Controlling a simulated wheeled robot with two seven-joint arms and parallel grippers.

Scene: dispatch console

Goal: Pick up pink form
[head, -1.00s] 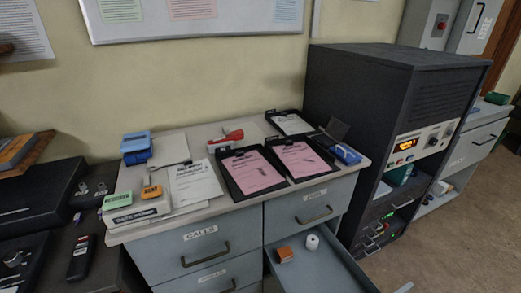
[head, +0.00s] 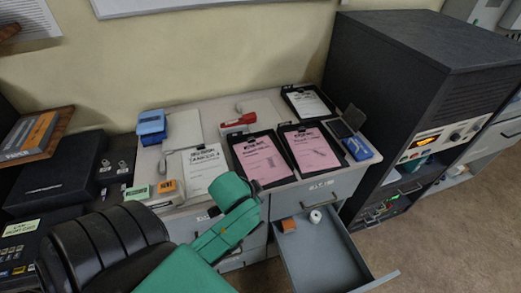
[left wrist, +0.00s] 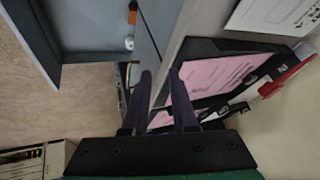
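Two pink forms lie on black clipboards on the cabinet top: the left pink form (head: 262,160) and the right pink form (head: 310,149). Pink paper also shows in the left wrist view, a larger sheet (left wrist: 217,76) and a smaller piece beside the fingers. My left gripper (left wrist: 160,74) is open and empty, its two dark fingers apart near the cabinet edge and the clipboards. In the head view my green forearm covers the cabinet's front left, and the fingers are hard to make out. My right gripper is not in view.
An open drawer (head: 318,258) with an orange block (head: 288,225) and a white roll (head: 315,215) juts out below the forms. A red stapler-like item (head: 238,123), white papers (head: 204,170) and a blue item (head: 358,149) surround the clipboards. A dark equipment rack (head: 410,80) stands right.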

